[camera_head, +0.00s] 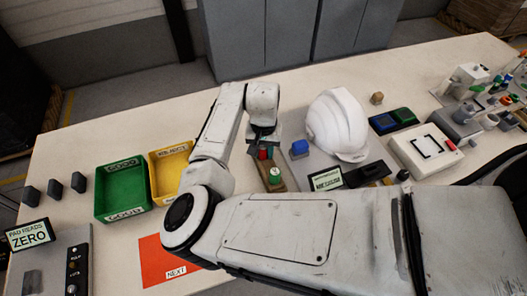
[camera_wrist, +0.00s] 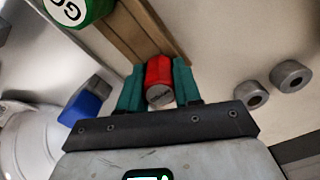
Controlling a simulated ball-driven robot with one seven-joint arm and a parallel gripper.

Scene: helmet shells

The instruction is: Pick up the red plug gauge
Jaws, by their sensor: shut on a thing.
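The red plug gauge (camera_wrist: 159,76) is between the two teal fingers of my gripper (camera_wrist: 158,88), which is shut on it. Its grey end faces the wrist camera. In the head view the red gauge (camera_head: 263,154) shows as a small patch under my gripper (camera_head: 266,150), partly hidden by it. It is at the far end of a wooden holder (camera_head: 279,186); I cannot tell whether it is still seated there. A green gauge marked GO (camera_head: 275,175) stands in the same holder, nearer the front, and shows in the wrist view (camera_wrist: 75,8).
A white helmet shell (camera_head: 337,124) and a blue-topped item (camera_head: 299,148) stand right of the holder. Yellow (camera_head: 171,171) and green (camera_head: 122,190) bins stand left. Two grey ring-like parts (camera_wrist: 290,76) lie beside the holder in the wrist view. An orange NEXT mat (camera_head: 165,262) lies in front.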

